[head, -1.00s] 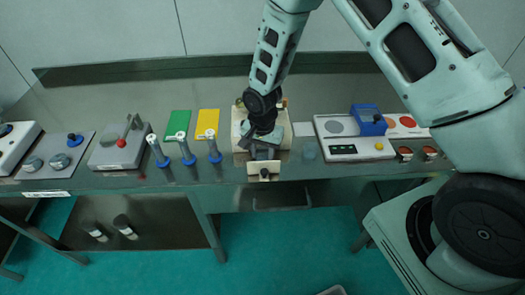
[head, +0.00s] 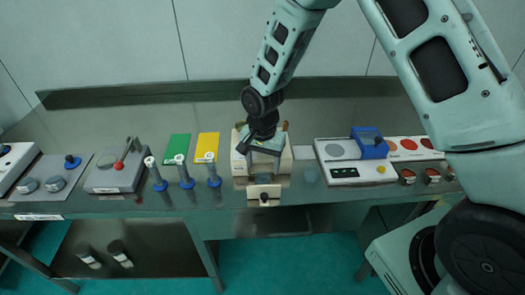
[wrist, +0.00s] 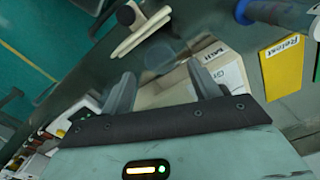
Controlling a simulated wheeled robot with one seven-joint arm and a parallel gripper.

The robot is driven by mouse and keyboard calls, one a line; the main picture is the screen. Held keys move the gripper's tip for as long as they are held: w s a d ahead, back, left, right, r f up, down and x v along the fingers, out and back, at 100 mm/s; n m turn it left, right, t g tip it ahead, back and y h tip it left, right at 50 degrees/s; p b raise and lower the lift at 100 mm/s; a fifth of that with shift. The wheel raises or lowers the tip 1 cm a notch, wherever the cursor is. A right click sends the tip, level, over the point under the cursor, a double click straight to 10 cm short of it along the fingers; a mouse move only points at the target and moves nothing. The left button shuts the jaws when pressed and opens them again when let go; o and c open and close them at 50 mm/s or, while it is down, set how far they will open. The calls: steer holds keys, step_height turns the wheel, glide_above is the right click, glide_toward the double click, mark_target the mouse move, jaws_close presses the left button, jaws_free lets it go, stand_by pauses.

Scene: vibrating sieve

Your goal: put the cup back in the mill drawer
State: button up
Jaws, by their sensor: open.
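The mill (head: 240,168) is a cream box on the bench, and its drawer (head: 264,191) sticks out at the front with a dark knob. My gripper (head: 263,162) is open and points down over the front of the mill, just behind the drawer front. In the wrist view my open fingers (wrist: 163,82) have the mill's labelled face (wrist: 215,70) between and beyond them, and the drawer front (wrist: 142,33) lies at upper left. I cannot tell whether anything is inside the drawer.
Green (head: 178,148) and yellow (head: 207,146) cards lie left of the mill, with several blue-based posts in front of them. A white panel with a blue block (head: 369,143) lies to the right. The bench behind the mill (head: 330,100) is clear.

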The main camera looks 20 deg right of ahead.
steer(key=s+a+r+n+b, duration=0.1)
steer(key=s+a+r+n, duration=0.3)
steer(key=r, duration=0.6)
steer(key=s+r+n, duration=0.2)
steer(key=s+n, duration=0.2)
steer(key=s, duration=0.3)
steer(key=s+a+r+n, duration=0.1)
steer(key=s+r+n, duration=0.2)
steer(key=s, duration=0.5)
steer(key=s+a+r+n, duration=0.1)
steer(key=s+r+n, duration=0.1)
steer(key=s+n, duration=0.3)
steer(key=s, duration=0.2)
steer(key=shift+s+r+y, duration=0.2)
steer(key=shift+s+y, duration=0.1)
steer(key=shift+s, duration=0.05)
steer(key=shift+a, duration=0.1)
